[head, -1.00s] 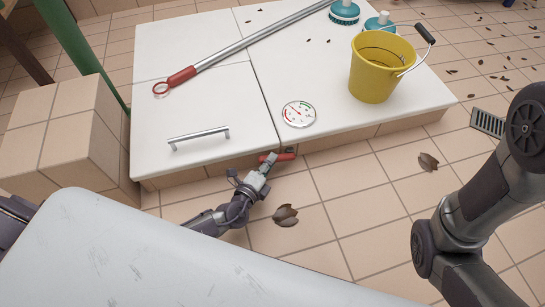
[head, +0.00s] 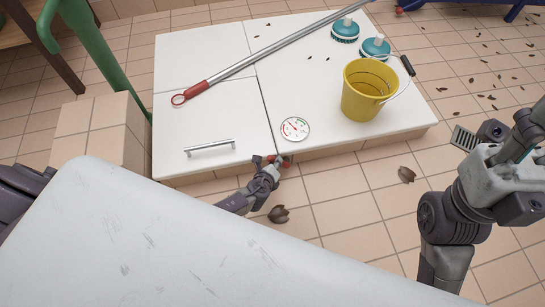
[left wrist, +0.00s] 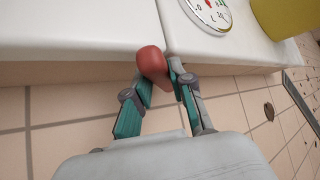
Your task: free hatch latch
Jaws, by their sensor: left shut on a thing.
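The hatch is a white panel (head: 208,118) with a metal bar handle (head: 209,148), lying flat on the tiled block. A red latch (head: 285,164) sits at the block's front edge, by the seam beside the hatch, partly hidden by my gripper. My left gripper (head: 274,161) reaches it from the front and is shut on it. In the left wrist view the rounded red latch (left wrist: 152,62) is between the two fingertips of my left gripper (left wrist: 158,76).
A round dial (head: 295,129) and a yellow bucket (head: 369,92) are on the white panel to the right. A long pole (head: 270,50) with a red end lies across the top, near two teal brushes (head: 345,30).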

